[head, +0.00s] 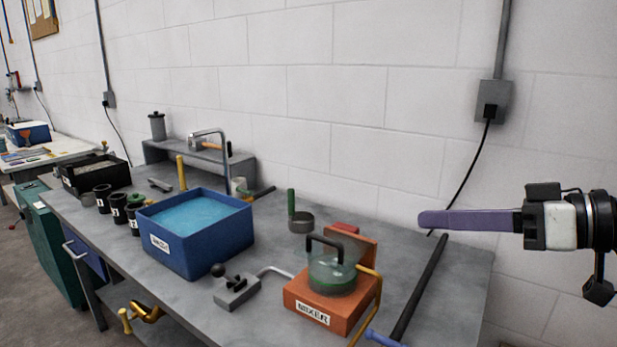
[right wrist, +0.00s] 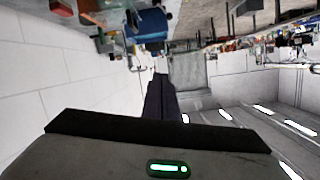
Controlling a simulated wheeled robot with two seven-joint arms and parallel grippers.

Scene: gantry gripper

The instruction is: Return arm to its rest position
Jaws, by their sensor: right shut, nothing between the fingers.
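My right gripper (head: 421,219) is at the right of the head view, raised above the right end of the workbench and in front of the wall. Its purple fingers point left and are closed together with nothing between them. In the right wrist view the dark fingers (right wrist: 160,95) also show as one closed shape. The gripper touches nothing on the bench. My left gripper does not show in either view.
The grey workbench (head: 455,265) holds a blue water bin (head: 195,250), an orange mixer (head: 320,305) with a glass-like lidded pot, several black numbered cups and a black rod (head: 420,285). A wall socket box (head: 494,101) with a hanging cable is behind the gripper.

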